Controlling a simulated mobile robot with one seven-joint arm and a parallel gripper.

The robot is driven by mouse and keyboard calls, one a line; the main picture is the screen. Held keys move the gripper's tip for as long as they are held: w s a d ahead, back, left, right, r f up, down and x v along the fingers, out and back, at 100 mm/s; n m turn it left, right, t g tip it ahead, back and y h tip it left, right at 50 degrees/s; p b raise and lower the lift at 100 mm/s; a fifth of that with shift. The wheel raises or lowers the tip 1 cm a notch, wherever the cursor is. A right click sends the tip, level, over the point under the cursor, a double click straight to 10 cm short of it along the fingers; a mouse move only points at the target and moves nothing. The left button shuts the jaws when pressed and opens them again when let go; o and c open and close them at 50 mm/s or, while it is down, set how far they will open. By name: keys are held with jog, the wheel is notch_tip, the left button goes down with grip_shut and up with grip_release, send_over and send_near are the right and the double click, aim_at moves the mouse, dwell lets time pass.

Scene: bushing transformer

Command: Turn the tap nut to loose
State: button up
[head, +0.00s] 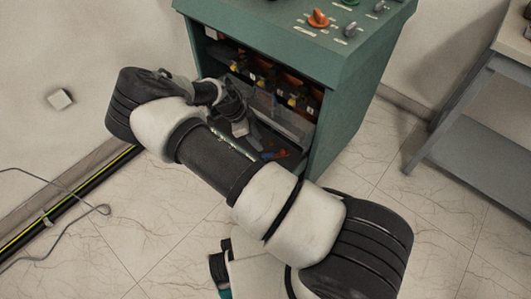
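A green cabinet (348,118) stands in the upper middle with its front open. Inside is a row of dark parts with yellow and orange pieces (292,101). I cannot pick out the tap nut for sure among these small parts. My gripper (240,118) is at the left part of the cabinet opening, in front of the row. Its fingers are small, dark and partly hidden, so I cannot tell whether they are open or shut or touch anything.
An orange knob (318,18) and grey switches sit on the cabinet top. Red and blue items (277,154) lie low in the opening. A grey metal table (480,125) stands at the right. A loose cable (75,207) lies at the left. The tiled floor between is clear.

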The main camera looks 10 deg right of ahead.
aim_at(268, 154)
jog(key=b+x, duration=0.1)
jog(key=x, duration=0.7)
jog(key=shift+d+f, duration=0.1)
jog(key=shift+f, duration=0.2)
grip_shut()
